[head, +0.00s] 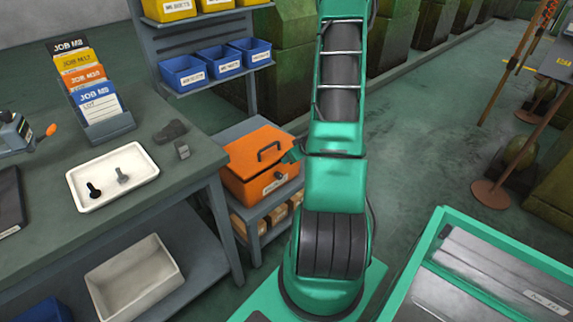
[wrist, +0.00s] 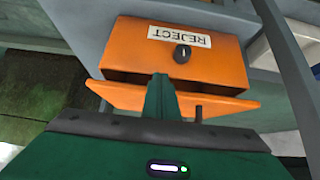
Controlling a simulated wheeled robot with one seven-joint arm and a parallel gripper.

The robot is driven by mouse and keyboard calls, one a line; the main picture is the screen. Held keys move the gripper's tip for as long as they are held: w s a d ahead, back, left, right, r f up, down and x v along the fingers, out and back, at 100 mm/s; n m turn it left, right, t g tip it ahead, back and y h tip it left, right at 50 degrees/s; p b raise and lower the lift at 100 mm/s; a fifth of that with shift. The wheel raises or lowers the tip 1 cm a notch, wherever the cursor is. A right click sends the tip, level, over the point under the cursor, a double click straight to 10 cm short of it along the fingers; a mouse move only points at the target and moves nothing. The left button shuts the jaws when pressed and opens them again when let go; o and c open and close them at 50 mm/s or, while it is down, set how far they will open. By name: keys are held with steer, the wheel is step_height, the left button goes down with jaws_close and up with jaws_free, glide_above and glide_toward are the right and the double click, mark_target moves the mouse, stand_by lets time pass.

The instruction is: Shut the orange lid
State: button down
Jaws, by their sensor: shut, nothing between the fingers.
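The orange box (head: 262,190) stands on the grey shelf unit beside the bench. Its orange lid (head: 245,153) has a dark handle on top. The lid lies over the box, but looks slightly tilted and raised; I cannot tell how wide the gap is. In the wrist view, which is upside down, the box front (wrist: 225,70) shows a REJECT label and a black latch. The lid (wrist: 120,97) is a wider orange strip below it. My gripper (wrist: 160,80) is shut and empty, its fingers overlapping the lid; contact is unclear. In the head view my arm mostly hides the gripper.
The bench (head: 150,185) on the left carries a white tray (head: 112,177) with two bolts and a card rack (head: 105,120). Blue bins (head: 220,62) hang behind the box. A green-rimmed cart (head: 420,270) stands at right. Open floor (head: 420,160) lies right of my arm.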

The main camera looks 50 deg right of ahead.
steer(key=s+a+f, duration=0.1)
steer(key=s+f, duration=0.1)
steer(key=s, duration=0.7)
steer(key=shift+s, duration=0.15)
steer(key=a+r+g+y, duration=0.2)
steer(key=a+r+g, duration=0.2)
steer(key=a+r, duration=0.95)
steer(key=s+a+r+m+g, duration=0.2)
steer(key=s+a+r, duration=0.2)
steer(key=s+r, duration=0.2)
steer(key=s+a+r+m+g+h, duration=0.1)
steer(key=s+a+r, duration=0.4)
steer(key=r, duration=0.6)
steer(key=shift+s+a+m+g, duration=0.2)
steer(key=shift+s+m+g, duration=0.3)
steer(key=shift+s+m, duration=0.55)
steer(key=shift+w+f, duration=0.1)
steer(key=shift+w, duration=0.15)
